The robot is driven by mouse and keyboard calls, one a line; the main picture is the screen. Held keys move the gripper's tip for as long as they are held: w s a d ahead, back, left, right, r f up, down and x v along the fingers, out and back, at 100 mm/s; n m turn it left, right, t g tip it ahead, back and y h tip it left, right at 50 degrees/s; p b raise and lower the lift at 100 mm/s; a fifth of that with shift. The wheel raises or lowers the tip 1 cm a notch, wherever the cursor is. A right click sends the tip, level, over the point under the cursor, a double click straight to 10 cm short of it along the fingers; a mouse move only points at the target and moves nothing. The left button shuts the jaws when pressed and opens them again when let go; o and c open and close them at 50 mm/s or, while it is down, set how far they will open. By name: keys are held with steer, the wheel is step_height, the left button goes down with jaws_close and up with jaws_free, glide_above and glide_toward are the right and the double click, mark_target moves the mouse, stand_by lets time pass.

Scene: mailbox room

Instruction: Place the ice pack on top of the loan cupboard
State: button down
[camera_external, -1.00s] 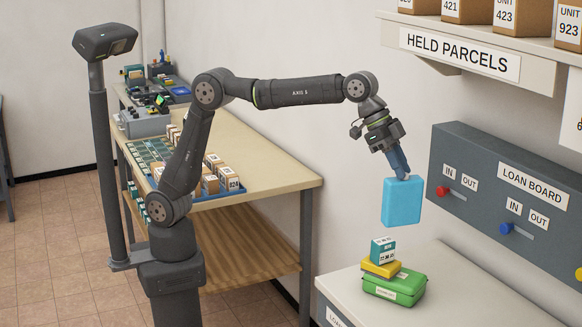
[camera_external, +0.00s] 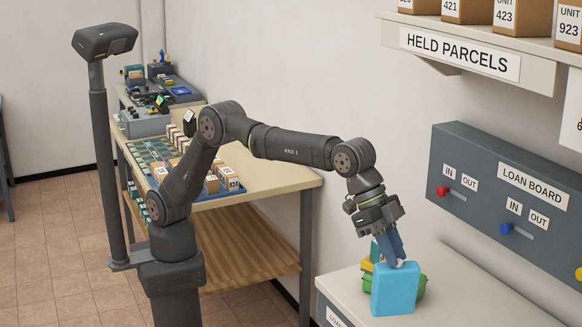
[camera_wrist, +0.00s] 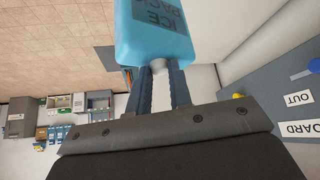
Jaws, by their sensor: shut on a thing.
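The blue ice pack (camera_external: 394,290) hangs upright from my gripper (camera_external: 398,263), which is shut on its top nub. In the external view its lower edge is at or just above the pale top of the loan cupboard (camera_external: 345,284); I cannot tell whether it touches. In the wrist view the ice pack (camera_wrist: 165,30), lettered "ICE PACK", fills the top middle, beyond my gripper's fingers (camera_wrist: 160,66). The cupboard's front label is partly cut off at the picture's lower edge.
A green case (camera_external: 422,288) with a yellow item (camera_external: 367,264) on it stands behind the ice pack, partly hidden. The grey loan board (camera_external: 480,200) with red and blue sliders is on the wall. The held parcels shelf (camera_external: 540,70) is above. Cupboard top looks clear to the right.

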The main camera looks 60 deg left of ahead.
steer(key=w+f, duration=1)
steer(key=shift+w+d+f, duration=0.15)
steer(key=shift+w+d, duration=0.05)
steer(key=shift+w, duration=0.1)
steer(key=shift+f, duration=0.1)
steer(key=c, duration=1.3)
jaws_free()
steer(key=shift+f, duration=0.1)
steer(key=v, duration=1.2)
steer(key=shift+r, duration=0.2)
steer(key=shift+f, duration=0.1)
